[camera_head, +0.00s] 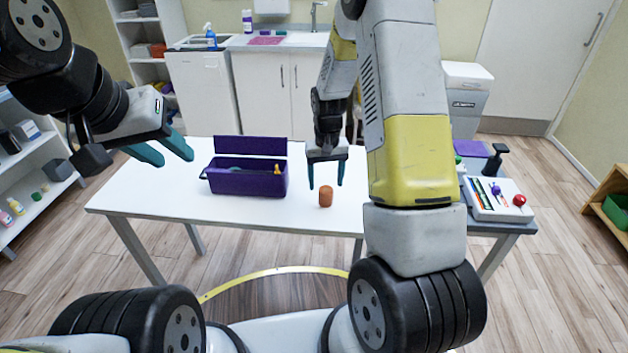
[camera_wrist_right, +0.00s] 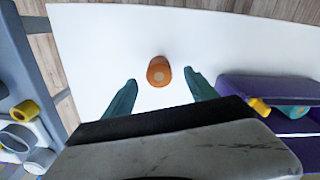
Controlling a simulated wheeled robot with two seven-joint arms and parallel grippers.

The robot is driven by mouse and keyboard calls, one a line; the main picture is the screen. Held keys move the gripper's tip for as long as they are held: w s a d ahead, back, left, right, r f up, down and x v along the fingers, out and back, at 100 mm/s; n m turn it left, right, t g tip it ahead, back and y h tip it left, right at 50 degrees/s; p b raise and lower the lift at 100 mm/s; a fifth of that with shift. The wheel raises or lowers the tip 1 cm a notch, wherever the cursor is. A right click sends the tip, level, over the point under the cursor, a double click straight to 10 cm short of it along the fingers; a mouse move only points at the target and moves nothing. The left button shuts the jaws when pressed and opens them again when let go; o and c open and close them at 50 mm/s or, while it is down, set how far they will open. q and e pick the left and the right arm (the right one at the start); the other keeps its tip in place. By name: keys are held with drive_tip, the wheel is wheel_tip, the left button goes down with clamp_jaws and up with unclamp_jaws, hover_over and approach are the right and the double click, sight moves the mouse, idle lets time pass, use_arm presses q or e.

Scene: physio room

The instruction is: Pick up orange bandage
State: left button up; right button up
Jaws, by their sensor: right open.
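The orange bandage (camera_head: 326,196) is a small roll standing on the white table (camera_head: 160,196), near its front edge. It also shows in the right wrist view (camera_wrist_right: 158,72), ahead of and between the fingertips. My right gripper (camera_head: 325,184) is open and empty, pointing down just above and behind the bandage; I see no contact. Its teal fingers also show in the right wrist view (camera_wrist_right: 160,82). My left gripper (camera_head: 174,155) is open and empty, held in the air over the left part of the table.
An open purple box (camera_head: 240,182) with items inside stands left of the bandage. On the right, a white tray (camera_head: 490,212) with colored items and a dark pump bottle (camera_head: 495,160) sit on a grey surface. The table's front left is clear.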

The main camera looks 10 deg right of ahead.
sight(326, 190)
wheel_tip(326, 190, down, 6)
drive_tip(key=shift+w+d+f, duration=0.1)
drive_tip(key=c, duration=1.4)
drive_tip(key=shift+c, duration=0.2)
